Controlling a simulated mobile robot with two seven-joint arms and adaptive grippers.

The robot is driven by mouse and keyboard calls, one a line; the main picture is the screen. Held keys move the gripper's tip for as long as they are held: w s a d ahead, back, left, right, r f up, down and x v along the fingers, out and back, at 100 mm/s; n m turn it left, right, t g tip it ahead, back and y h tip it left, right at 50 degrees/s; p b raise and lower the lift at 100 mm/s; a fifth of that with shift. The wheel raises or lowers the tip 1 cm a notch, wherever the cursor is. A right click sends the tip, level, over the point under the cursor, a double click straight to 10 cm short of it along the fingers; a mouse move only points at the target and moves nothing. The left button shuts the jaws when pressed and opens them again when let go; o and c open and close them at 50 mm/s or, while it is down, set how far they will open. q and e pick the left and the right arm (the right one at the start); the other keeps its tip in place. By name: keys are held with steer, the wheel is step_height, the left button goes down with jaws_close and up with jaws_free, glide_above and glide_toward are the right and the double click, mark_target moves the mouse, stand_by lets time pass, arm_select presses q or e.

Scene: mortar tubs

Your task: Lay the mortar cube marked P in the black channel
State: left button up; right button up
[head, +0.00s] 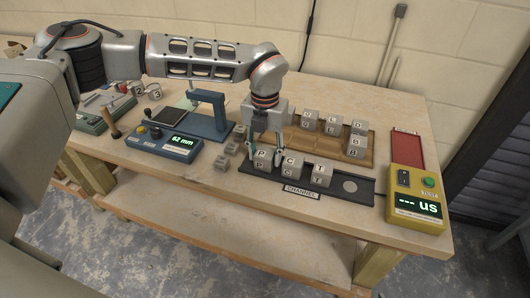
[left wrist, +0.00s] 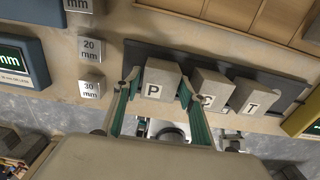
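The grey mortar cube marked P (head: 262,161) sits at the left end of the black channel (head: 348,188), and it also shows in the left wrist view (left wrist: 163,88). Cubes marked C (head: 290,166) and T (head: 321,174) stand to its right in the same channel. My left gripper (head: 266,150) is down at the P cube, with one green finger on each side of it in the left wrist view (left wrist: 158,92). A narrow gap shows between the left finger and the cube, so the gripper looks slightly open. My right gripper is not in view.
A wooden tray (head: 342,150) with several lettered cubes lies behind the channel. A yellow tester (head: 418,190) stands at the right, and a blue gauge reading 62 mm (head: 165,143) at the left. Small spacer blocks (head: 222,162) lie left of the channel. The channel's right end is free.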

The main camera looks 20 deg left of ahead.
mark_target(265, 153)
arm_select(q)
steer(key=shift+r, duration=0.2)
step_height(265, 153, up, 12)
stand_by(0.4)
stand_by(0.4)
